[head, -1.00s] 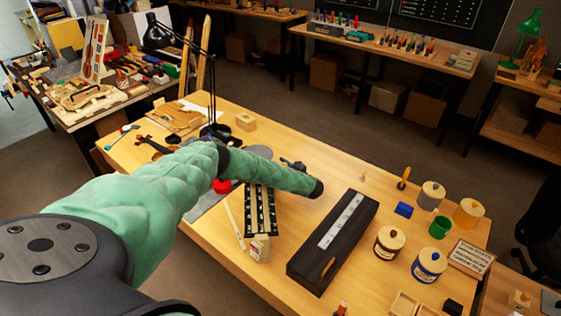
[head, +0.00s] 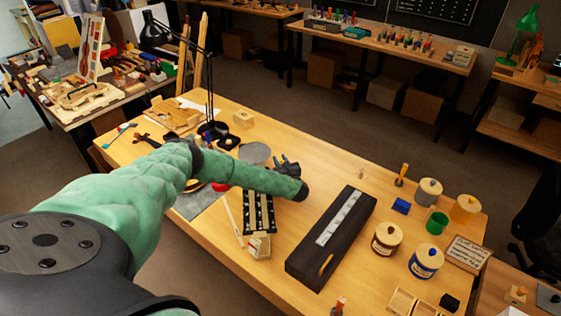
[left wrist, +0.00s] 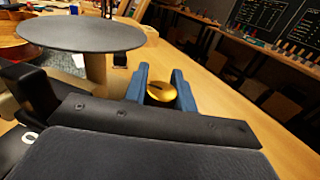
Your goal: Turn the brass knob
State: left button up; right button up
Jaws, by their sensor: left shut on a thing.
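The brass knob (left wrist: 161,92) shows in the left wrist view as a round golden piece with a dark slot-like mark. It sits between the two blue fingers of my left gripper (left wrist: 160,77), which is shut on it. In the head view my left gripper (head: 287,168) is a small dark shape behind the end of my green forearm, and the knob cannot be made out there. What the knob is mounted on is hidden. My right gripper is in neither view.
A grey disc (left wrist: 80,33) on a wooden stem stands close beside the gripper; it also shows in the head view (head: 256,153). A long dark case (head: 307,268) lies to the right. Jars, including a blue-labelled one (head: 426,262), stand further right.

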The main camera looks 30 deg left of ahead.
pick_arm(q)
jog(key=o, duration=1)
